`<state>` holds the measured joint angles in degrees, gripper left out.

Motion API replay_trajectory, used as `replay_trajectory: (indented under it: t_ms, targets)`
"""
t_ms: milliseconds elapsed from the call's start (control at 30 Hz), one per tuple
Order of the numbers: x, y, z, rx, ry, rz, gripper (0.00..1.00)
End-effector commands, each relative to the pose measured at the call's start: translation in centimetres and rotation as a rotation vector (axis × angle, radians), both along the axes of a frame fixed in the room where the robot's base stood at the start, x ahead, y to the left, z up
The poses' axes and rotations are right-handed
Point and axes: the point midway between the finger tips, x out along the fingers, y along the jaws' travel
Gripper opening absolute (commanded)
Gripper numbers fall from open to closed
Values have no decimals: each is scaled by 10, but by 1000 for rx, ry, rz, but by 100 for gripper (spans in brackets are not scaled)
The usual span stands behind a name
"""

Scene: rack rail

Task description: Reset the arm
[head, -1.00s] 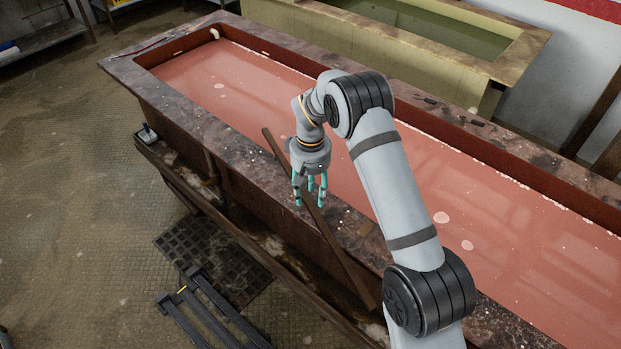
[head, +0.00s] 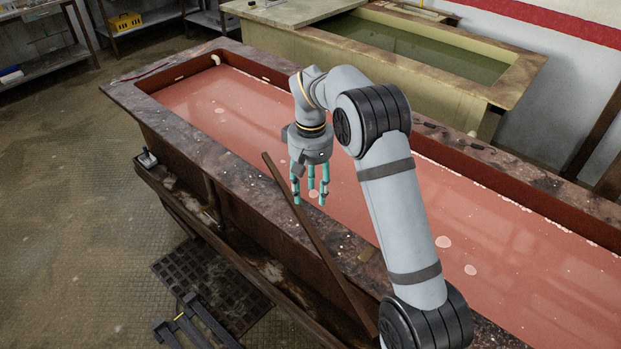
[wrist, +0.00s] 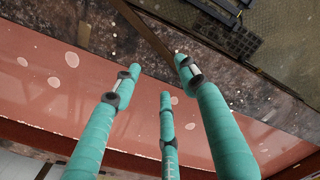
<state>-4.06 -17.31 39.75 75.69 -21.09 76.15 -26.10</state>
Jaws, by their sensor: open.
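My gripper (head: 309,198) hangs from my arm with its teal fingers pointing down. In the head view it shows over the near side of the long tank (head: 193,118) filled with reddish liquid. The fingers are spread apart and nothing is between them. In the wrist view the open fingers (wrist: 152,82) reach toward the tank's dark, stained rim (wrist: 75,25), with the red liquid below them.
A brown bar (head: 325,243) leans across the tank's near edge, close to my gripper. A second tank (head: 410,67) with greenish liquid stands behind. A black rack (head: 199,323) and a floor grate (head: 212,275) lie in front. Open floor is at left.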

Motion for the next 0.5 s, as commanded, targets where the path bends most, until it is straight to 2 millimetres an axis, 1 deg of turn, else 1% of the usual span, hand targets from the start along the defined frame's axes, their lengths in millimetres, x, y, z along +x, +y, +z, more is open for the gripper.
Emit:
replay_trajectory:
  t_ms: [133,267,500]
  targets:
    - [0,0,-8,-1,3,0,43]
    - [-1,-1,-26,-3,5,0,43]
    - [-2,0,-76,-2,7,0,43]
